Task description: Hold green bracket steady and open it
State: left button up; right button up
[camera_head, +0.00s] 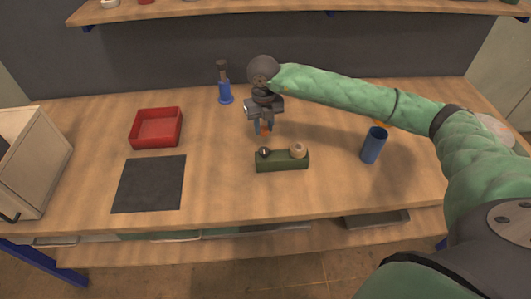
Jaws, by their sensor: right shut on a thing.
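The green bracket (282,161) is a low dark green block lying on the middle of the table. A dark round part sits on its left top and a beige round knob (298,150) on its right top. My right gripper (264,130) points down just behind and above the block's left end. It is shut on a small orange-red thing (264,128), mostly hidden between the fingers. I cannot tell whether that thing touches the block. My left gripper is not in view.
A red tray (157,128) and a dark square mat (149,184) lie to the left. A blue-based bottle-like object (224,84) stands behind. A blue cup (374,145) stands right, below my right arm. A pale cabinet (32,160) is at far left. The table's front middle is clear.

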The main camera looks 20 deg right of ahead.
aim_at(263, 142)
jog(key=m, duration=0.2)
jog(key=shift+s+d+f+m+p, duration=0.2)
jog(key=shift+s+f+m+p, duration=0.1)
jog(key=shift+f+m, duration=0.1)
notch_tip(263, 142, down, 5)
jog(key=shift+r+p, duration=0.1)
jog(key=shift+p, duration=0.95)
jog(key=shift+f+p, duration=0.85)
jog(key=shift+f, duration=1.7)
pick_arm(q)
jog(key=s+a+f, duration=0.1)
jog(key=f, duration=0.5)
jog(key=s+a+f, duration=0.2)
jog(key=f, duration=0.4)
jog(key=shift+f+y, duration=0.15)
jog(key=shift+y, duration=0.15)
pick_arm(e)
jog(key=shift+f, duration=0.1)
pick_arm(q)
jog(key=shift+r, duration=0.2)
pick_arm(e)
jog(key=o, duration=1.1)
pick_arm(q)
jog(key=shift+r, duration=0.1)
